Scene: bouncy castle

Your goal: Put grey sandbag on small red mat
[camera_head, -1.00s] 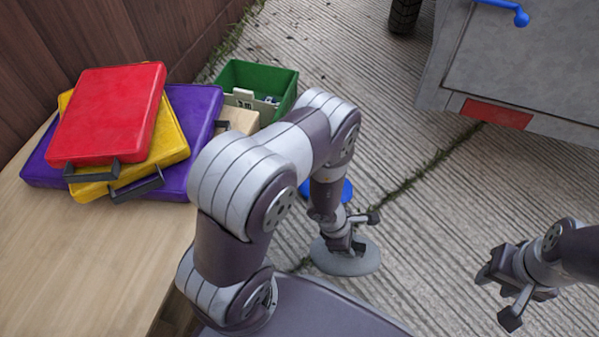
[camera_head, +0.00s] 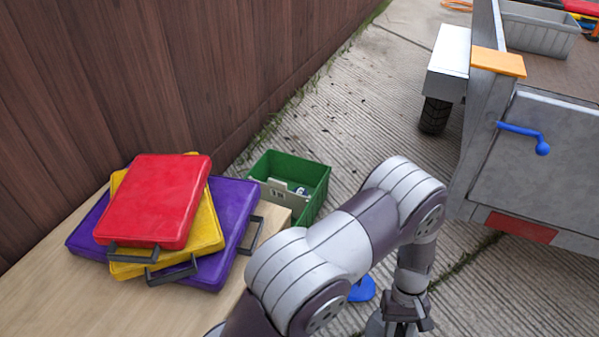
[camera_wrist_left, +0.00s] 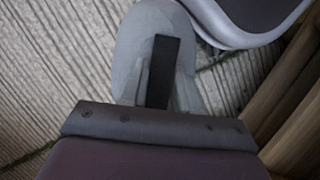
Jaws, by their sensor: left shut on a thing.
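The small red mat (camera_head: 152,200) lies on top of a yellow mat (camera_head: 205,232) and a purple mat (camera_head: 235,205), stacked on a wooden table at left. My left gripper (camera_head: 402,326) is low at the bottom edge of the head view, right of the table and well away from the mats. It is shut on the grey sandbag (camera_wrist_left: 145,45), which shows beyond and around the dark finger in the left wrist view. In the head view only a sliver of the sandbag shows at the bottom edge. My right gripper is out of view.
The wooden table (camera_head: 120,300) has bare top in front of the mats. A green crate (camera_head: 318,185) stands behind it, a brown fence (camera_head: 130,75) at the back left. A blue object (camera_head: 362,290) lies on the ground. A grey trailer (camera_head: 540,165) stands at right.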

